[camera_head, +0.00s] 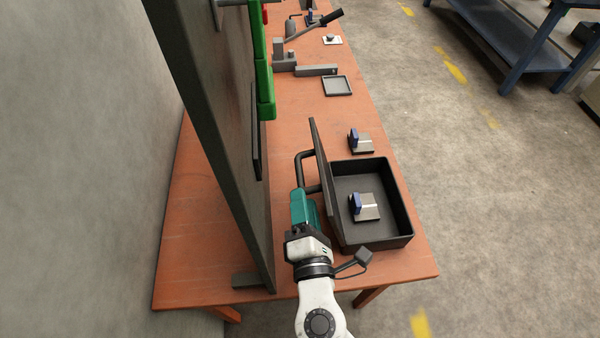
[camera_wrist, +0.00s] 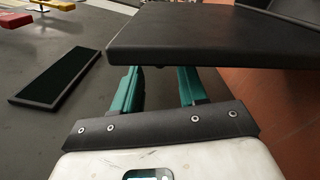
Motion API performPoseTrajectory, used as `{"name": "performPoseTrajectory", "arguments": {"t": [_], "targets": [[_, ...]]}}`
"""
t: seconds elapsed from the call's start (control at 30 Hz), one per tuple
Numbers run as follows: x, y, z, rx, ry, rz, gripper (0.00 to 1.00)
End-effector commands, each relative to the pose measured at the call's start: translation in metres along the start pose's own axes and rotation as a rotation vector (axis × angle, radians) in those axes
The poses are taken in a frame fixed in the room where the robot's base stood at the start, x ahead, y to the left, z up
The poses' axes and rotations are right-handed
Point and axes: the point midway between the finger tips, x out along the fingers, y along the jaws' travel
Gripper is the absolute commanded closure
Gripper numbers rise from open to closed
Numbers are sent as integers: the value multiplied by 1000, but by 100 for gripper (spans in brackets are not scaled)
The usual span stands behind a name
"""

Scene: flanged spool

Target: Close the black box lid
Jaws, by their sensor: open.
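The black box (camera_head: 399,200) sits on the near right part of the table. Its lid (camera_head: 328,185) stands raised, close to upright, along the box's left side, so the box is open. My teal gripper (camera_head: 304,196) is on the outer, left side of the lid, close to it. In the wrist view the lid is a dark panel (camera_wrist: 215,42) across the top, covering the fingertips. The teal fingers (camera_wrist: 160,85) are spread apart with nothing seen between them. I cannot tell whether they touch the lid.
A blue-and-metal part (camera_head: 368,207) lies in the box; a similar one (camera_head: 361,143) is on the table behind it. An upright dark panel (camera_head: 225,140) stands left of my gripper. A dark bent tube (camera_head: 299,166) is beside the lid. A small tray (camera_head: 338,86) lies farther back.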

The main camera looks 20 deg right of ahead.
Motion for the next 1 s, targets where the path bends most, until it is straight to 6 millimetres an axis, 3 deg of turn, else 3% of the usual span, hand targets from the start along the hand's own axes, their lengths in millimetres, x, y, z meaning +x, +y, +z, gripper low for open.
{"name": "performPoseTrajectory", "arguments": {"t": [0.2, 0.4, 0.77, 1.0], "targets": [[40, 2, 2, 1, -2, 0, 58], [60, 1, 1, 1, -1, 0, 58], [65, 0, 0, 1, 0, -1, 58], [64, 0, 0, 1, 0, -1, 79]]}}
